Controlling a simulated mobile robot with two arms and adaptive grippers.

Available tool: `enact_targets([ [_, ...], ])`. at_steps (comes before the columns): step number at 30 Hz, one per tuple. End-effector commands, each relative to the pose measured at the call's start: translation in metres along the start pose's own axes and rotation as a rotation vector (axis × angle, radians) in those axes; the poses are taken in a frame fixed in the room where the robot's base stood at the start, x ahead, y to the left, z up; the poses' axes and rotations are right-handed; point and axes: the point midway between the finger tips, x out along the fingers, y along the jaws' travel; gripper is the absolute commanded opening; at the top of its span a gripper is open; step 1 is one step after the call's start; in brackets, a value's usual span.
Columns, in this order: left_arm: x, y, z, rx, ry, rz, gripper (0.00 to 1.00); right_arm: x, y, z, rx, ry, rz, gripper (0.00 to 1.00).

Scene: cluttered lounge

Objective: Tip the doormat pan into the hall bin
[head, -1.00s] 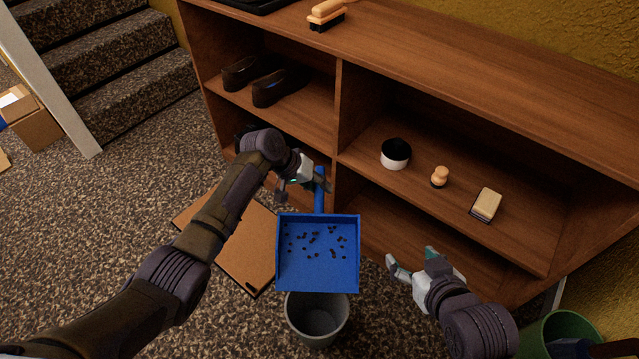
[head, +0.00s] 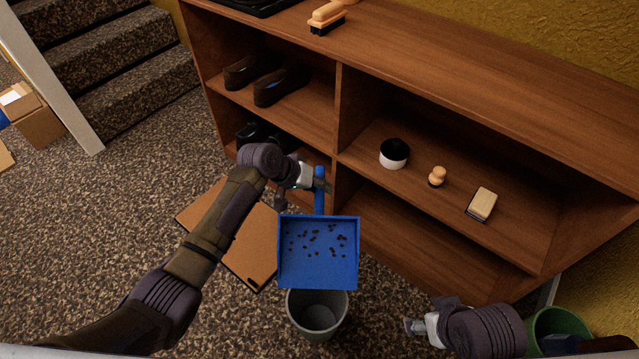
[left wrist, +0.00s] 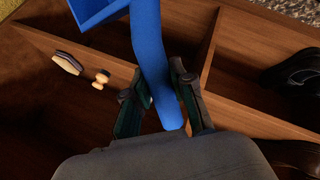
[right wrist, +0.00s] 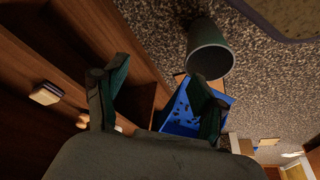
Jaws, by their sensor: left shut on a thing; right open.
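The blue pan (head: 318,262) hangs in the air with several dark bits scattered on its tray. My left gripper (head: 322,186) is shut on the pan's blue handle, which also shows between its fingers in the left wrist view (left wrist: 152,60). The grey bin (head: 317,318) stands on the carpet. In the head view the pan's front edge overlaps the bin's far rim. My right gripper (head: 412,328) is empty and open, right of the bin. In the right wrist view the bin (right wrist: 208,52) and the pan (right wrist: 178,125) show beyond its fingers.
A wooden shelf unit (head: 480,70) runs behind the pan, holding dark shoes (head: 280,86), a white bowl (head: 394,154) and brushes (head: 482,204). A brown mat or board (head: 232,235) lies left of the pan. A green bin (head: 562,325) stands at the lower right.

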Motion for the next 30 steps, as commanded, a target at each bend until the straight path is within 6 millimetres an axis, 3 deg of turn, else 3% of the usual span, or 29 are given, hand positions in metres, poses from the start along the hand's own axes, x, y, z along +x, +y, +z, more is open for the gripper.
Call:
enact_targets([
  [6,-0.02,0.013,0.009,0.066,0.098,-0.007,0.0,-0.008,0.001,0.0,0.0,-0.02,0.001,0.7],
  [15,-0.032,0.024,0.029,0.127,0.189,-0.013,0.0,0.029,-0.001,-0.001,-0.002,-0.041,-0.004,0.7],
  [30,-0.048,0.036,0.061,0.217,0.324,-0.023,0.0,0.089,-0.004,0.016,-0.007,-0.07,-0.009,0.7],
])
